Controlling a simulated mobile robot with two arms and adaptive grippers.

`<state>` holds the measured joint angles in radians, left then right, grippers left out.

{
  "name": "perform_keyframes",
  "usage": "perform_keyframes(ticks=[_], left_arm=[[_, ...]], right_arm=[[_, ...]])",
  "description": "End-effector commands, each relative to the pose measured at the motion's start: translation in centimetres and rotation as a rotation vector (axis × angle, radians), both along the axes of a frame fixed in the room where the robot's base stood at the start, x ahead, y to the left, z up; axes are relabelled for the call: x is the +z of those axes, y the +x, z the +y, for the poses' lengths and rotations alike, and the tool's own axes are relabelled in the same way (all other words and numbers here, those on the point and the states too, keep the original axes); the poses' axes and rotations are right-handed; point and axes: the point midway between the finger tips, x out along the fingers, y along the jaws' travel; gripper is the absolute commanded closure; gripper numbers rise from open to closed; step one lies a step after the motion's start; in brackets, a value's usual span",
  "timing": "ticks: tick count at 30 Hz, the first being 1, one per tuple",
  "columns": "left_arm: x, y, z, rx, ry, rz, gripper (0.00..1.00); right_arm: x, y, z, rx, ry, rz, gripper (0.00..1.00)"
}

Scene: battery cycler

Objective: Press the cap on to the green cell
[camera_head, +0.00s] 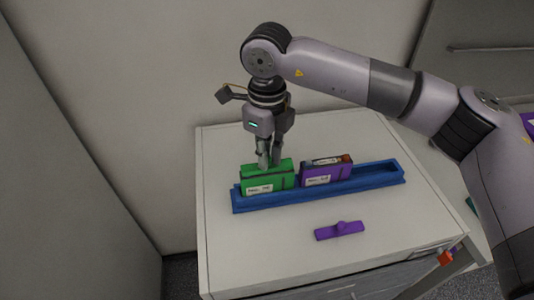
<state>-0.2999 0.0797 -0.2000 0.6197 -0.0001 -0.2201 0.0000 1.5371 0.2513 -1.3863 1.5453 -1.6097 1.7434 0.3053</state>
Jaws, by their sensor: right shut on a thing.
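The green cell (268,184) stands upright in the left part of the blue tray (390,180), with a white label on its front. My right gripper (268,162) points down over it, and its fingers are shut on the green cap (280,167) at the top of the cell. The cap sits at the cell's top edge; I cannot tell whether it is fully seated. The fingers hide part of the cap. My left gripper is not in view.
A purple cell (326,174) stands in the tray to the right, its top uncovered with a red end showing. A purple cap (340,230) lies on the white cabinet top (260,245) in front. The tray's right end is empty. A wall is behind.

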Motion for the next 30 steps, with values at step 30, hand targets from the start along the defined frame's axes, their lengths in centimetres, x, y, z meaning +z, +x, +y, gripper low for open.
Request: perform_keyframes(ticks=[30], left_arm=[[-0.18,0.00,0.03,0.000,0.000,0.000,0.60]], right_arm=[[-0.13,-0.01,0.01,0.000,0.000,0.000,0.63]])
